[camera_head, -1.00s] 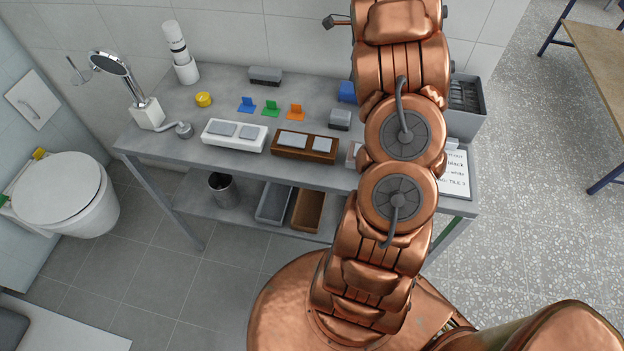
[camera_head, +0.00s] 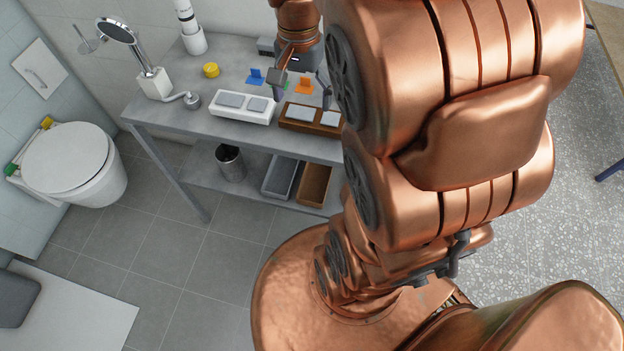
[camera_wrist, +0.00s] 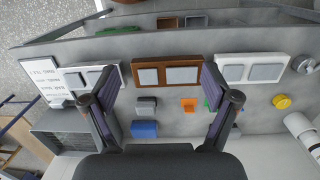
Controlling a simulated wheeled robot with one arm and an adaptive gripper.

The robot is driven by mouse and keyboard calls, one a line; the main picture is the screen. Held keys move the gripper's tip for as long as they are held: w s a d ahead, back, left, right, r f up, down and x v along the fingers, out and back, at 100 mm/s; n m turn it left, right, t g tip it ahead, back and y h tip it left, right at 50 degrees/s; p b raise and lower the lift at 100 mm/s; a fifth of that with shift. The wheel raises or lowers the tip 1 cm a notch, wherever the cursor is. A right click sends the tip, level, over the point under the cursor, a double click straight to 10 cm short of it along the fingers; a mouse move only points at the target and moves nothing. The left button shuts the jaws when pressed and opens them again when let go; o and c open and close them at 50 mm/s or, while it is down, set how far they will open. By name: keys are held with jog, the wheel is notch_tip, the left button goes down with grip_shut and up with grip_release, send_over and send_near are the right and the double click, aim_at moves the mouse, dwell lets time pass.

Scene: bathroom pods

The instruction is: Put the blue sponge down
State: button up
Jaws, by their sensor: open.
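The blue sponge (camera_wrist: 144,128) looks like a plain blue block lying on the table in the wrist view, beside a small grey block (camera_wrist: 146,105). In the head view my arm hides it. My gripper (camera_head: 300,82) is over the table near the orange stand (camera_head: 304,85) and the blue stand (camera_head: 255,76). In the wrist view my gripper (camera_wrist: 160,88) has its two fingers wide apart with nothing held between them. The sponge shows between the fingers, toward the palm side, apart from them.
The grey table (camera_head: 168,112) holds a white switch panel (camera_head: 242,107), a brown switch panel (camera_head: 310,119), a yellow disc (camera_head: 211,70) and a shower head on a stand (camera_head: 155,82). A grey crate (camera_wrist: 62,122) and a text card (camera_wrist: 44,76) stand at left in the wrist view.

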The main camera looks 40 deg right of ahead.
jog(key=s+a+f+n, duration=0.1)
jog(key=s+a+n, duration=0.3)
jog(key=s, duration=0.3)
jog(key=s+a+f+n, duration=0.1)
jog(key=s+a+n, duration=0.4)
jog(key=s, duration=0.3)
jog(key=shift+s+a+f+n+g, duration=0.15)
jog(key=shift+s+f+n+g, duration=0.2)
jog(key=shift+n, duration=0.55)
jog(key=shift+w, duration=0.1)
